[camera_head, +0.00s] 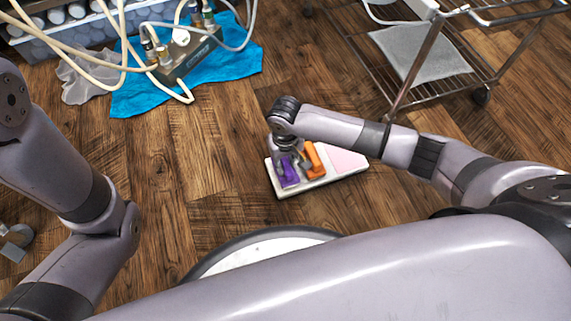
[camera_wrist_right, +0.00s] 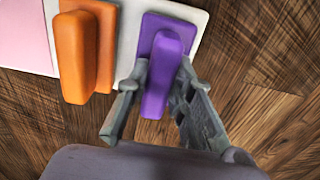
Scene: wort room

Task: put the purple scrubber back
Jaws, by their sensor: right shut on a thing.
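The purple scrubber (camera_head: 289,173) is at the left end of a white tray (camera_head: 318,182) on the wood floor. My right gripper (camera_head: 287,153) reaches down over it from above. In the right wrist view, the fingers of my right gripper (camera_wrist_right: 150,100) are on both sides of the handle of the purple scrubber (camera_wrist_right: 167,60), shut on it. Its flat base is over the white tray (camera_wrist_right: 120,35); whether it touches the tray cannot be told.
An orange scrubber (camera_head: 315,160) is beside the purple one, with a pink pad (camera_head: 345,160) to its right. A metal cart (camera_head: 410,85) stands at upper right. A blue cloth (camera_head: 235,62) with a hose-fitted device (camera_head: 187,52) lies at upper left. Bare floor surrounds the tray.

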